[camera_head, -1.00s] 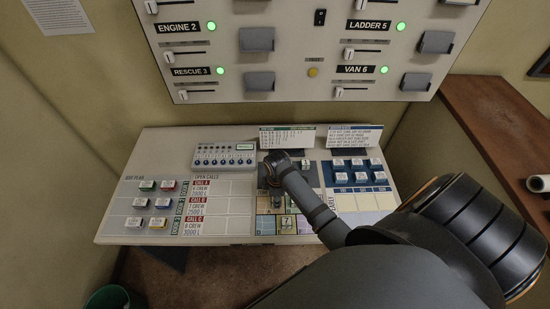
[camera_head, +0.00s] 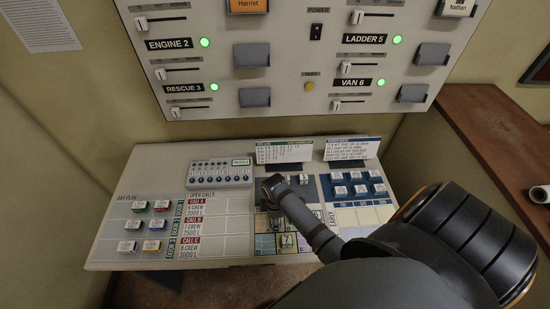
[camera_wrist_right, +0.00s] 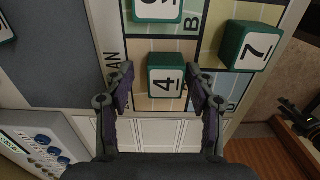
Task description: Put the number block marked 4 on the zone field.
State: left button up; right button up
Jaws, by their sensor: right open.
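The green number block marked 4 (camera_wrist_right: 166,76), with a white top, is on a tan cell of the coloured, lettered grid (camera_wrist_right: 140,102) in the right wrist view. My right gripper (camera_wrist_right: 161,88) is open, with one finger on each side of this block and gaps visible. In the head view my right gripper (camera_head: 272,190) is over the grid's far left part, and its arm hides block 4. Grid cells (camera_head: 265,244) show beside the arm. No field labelled "zone" can be read. My left gripper is not in view.
A block marked 7 (camera_wrist_right: 251,46) stands on the grid to the right, and another numbered block (camera_wrist_right: 157,8) is at the top. Blue-based blocks (camera_head: 357,182) fill the rack on the right. Coloured blocks (camera_head: 150,226) lie left. The open-calls cells (camera_head: 237,225) are clear.

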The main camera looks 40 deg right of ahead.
jog(key=shift+s, duration=0.1)
jog(key=shift+r, duration=0.35)
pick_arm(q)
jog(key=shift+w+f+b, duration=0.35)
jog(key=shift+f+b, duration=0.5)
pick_arm(e)
notch_tip(320, 180, up, 12)
jog(key=shift+f, duration=0.1)
